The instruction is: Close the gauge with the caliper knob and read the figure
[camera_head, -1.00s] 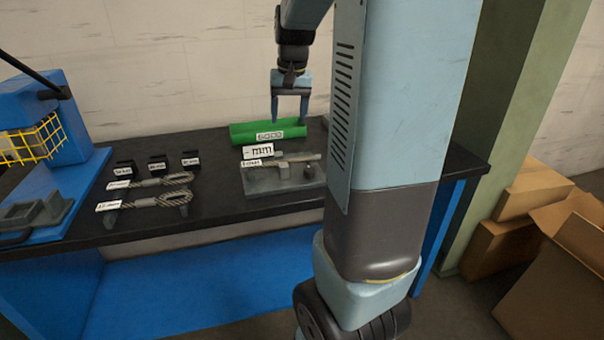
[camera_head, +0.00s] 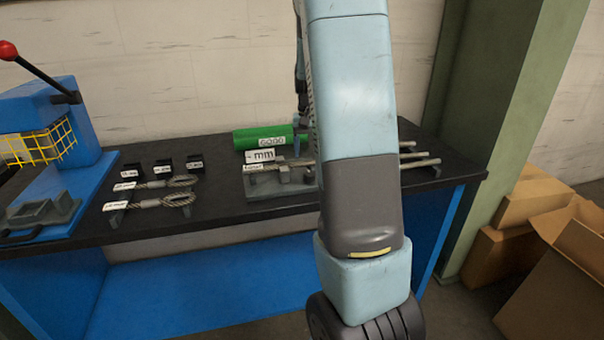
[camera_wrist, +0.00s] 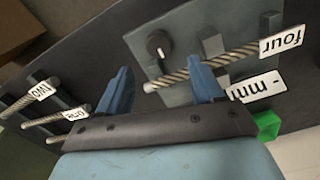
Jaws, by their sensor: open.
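The caliper gauge is a grey plate (camera_head: 275,207) with upright blocks on the black bench, partly behind my arm. Its display (camera_head: 260,156) reads "- mm". In the wrist view the gauge plate (camera_wrist: 190,92) carries a dark round knob (camera_wrist: 158,44) with a light mark. A wire rope (camera_wrist: 215,63) tagged "four" lies across the gauge between its blocks. My gripper (camera_wrist: 163,85) is open, its blue fingers apart over the gauge, with the knob beyond the gap between the tips. They look empty. In the head view my arm hides most of the gripper.
A green block (camera_head: 264,138) with a label stands behind the display. Two looped ropes (camera_head: 165,192) and small black blocks (camera_head: 163,167) lie left, beside a blue press (camera_head: 60,120). More tagged ropes (camera_wrist: 50,103) rest on supports on the gauge's other side. Boxes (camera_head: 530,205) stand right.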

